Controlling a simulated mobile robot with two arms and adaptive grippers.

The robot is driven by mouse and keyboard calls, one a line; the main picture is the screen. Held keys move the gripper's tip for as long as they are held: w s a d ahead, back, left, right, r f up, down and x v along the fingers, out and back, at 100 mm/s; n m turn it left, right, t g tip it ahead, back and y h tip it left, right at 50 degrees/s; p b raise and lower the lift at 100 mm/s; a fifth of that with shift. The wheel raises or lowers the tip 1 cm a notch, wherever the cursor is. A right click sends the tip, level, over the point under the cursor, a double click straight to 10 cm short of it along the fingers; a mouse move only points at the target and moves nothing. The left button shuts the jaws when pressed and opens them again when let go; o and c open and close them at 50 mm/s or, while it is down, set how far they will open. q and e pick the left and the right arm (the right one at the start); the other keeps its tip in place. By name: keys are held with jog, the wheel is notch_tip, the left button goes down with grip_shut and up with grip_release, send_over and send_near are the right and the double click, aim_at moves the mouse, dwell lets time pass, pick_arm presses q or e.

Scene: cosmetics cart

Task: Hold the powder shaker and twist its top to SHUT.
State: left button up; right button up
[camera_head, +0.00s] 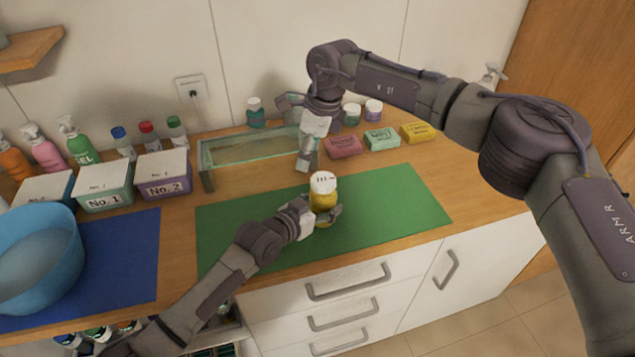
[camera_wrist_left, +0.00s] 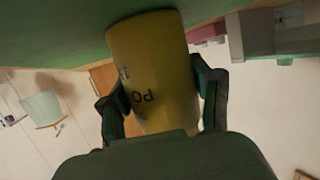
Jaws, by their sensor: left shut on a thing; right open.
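The powder shaker (camera_head: 324,198) is a yellow bottle with a white top (camera_head: 323,182) that bears a small red mark and dark lettering too small to read. It stands upright on the green mat (camera_head: 400,207). My left gripper (camera_head: 327,215) is shut around its body from the left. In the left wrist view the yellow body (camera_wrist_left: 158,75) sits between the two fingers, with part of its dark lettering showing; the top is out of that view. My right gripper (camera_head: 307,152) is open and empty, pointing down behind and above the shaker, apart from it.
A glass tank (camera_head: 250,150) stands behind the mat. Pink, mint and yellow boxes (camera_head: 381,139) lie to its right, with small jars behind. On the left are a blue basin (camera_head: 38,255), numbered boxes (camera_head: 103,200) and several bottles. The mat's right part is clear.

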jog(key=w+a+f+t+y, duration=0.3)
jog(key=w+f+t+y, duration=0.2)
jog(key=w+f+y, duration=0.15)
jog(key=w+d+t+y, duration=0.2)
jog(key=d+t, duration=0.5)
jog(key=d, duration=0.1)
jog(key=m+y, duration=0.2)
jog(key=m, duration=0.4)
send_near(316, 175)
jog(key=shift+h, duration=0.25)
jog(key=x, duration=1)
jog(key=shift+w+a+f, duration=0.15)
jog(key=shift+w+f, duration=0.05)
jog(key=shift+w, duration=0.15)
jog(key=c, duration=1)
